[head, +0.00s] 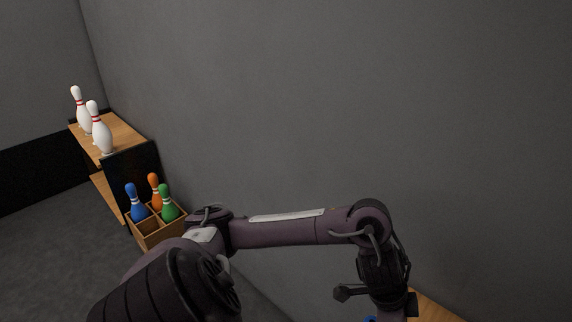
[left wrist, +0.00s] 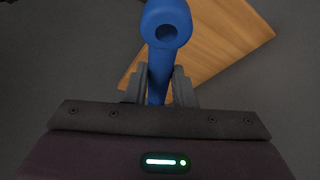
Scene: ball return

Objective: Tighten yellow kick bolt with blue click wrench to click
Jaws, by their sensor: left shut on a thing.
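The blue click wrench (left wrist: 167,22) is in the left wrist view, its ringed end with a dark round hole toward the top and its shaft running down between my fingers. My left gripper (left wrist: 159,88) is shut on the shaft. In the head view my left arm reaches across to the lower right, and only a sliver of blue (head: 370,319) shows at the bottom edge beside its end. The yellow kick bolt is not seen in either view. My right gripper is not in view.
A wooden surface (left wrist: 225,38) lies beyond the wrench; a wooden edge (head: 432,309) shows at the lower right in the head view. At left, white pins (head: 102,132) stand on a wooden shelf (head: 122,131), above a divided crate (head: 158,233) of coloured pins. A grey wall (head: 300,100) stands behind.

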